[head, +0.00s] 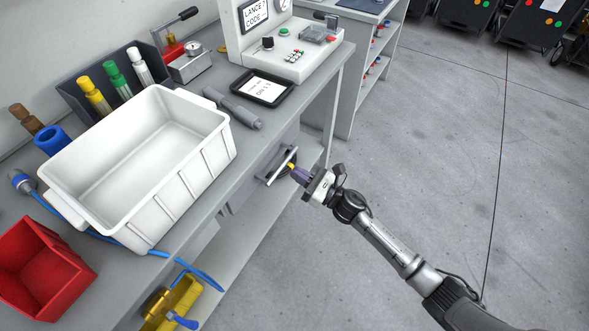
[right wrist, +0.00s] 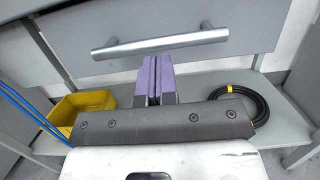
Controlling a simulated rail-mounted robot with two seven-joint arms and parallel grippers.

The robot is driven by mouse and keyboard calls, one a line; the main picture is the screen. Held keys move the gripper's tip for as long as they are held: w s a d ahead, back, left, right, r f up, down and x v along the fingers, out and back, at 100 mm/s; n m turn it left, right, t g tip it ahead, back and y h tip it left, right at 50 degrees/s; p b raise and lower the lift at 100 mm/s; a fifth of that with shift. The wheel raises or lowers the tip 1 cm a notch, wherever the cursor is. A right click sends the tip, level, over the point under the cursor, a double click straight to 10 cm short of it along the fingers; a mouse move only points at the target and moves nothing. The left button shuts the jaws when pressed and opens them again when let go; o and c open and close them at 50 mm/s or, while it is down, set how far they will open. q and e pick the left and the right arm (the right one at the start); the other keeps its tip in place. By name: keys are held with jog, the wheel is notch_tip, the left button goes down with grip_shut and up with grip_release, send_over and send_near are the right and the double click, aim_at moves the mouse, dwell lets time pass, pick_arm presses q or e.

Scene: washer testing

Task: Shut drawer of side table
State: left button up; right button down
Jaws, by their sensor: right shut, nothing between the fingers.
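The side table's grey drawer (head: 240,192) sits under the worktop (head: 335,62). Its front (right wrist: 210,15) fills the top of the right wrist view, with a horizontal silver bar handle (right wrist: 160,42). The handle also shows in the head view (head: 277,168). The head view does not clearly show how far the drawer stands out. My right gripper (head: 296,173) is shut and empty, just in front of the handle. In the right wrist view its purple fingers (right wrist: 155,70) are together, with the tips just below the bar's middle. I cannot tell whether they touch. My left gripper is out of view.
A white bin (head: 150,240), a red bin (head: 45,270) and a grey cylinder (head: 235,108) are on the worktop. A lower shelf (right wrist: 195,88) holds a yellow bin (right wrist: 75,112) and a black hose coil (right wrist: 258,102). The floor (head: 450,160) to the right is clear.

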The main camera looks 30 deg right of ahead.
jog(key=p+v, duration=0.2)
jog(key=v, duration=1)
jog(key=shift+a+f, duration=0.1)
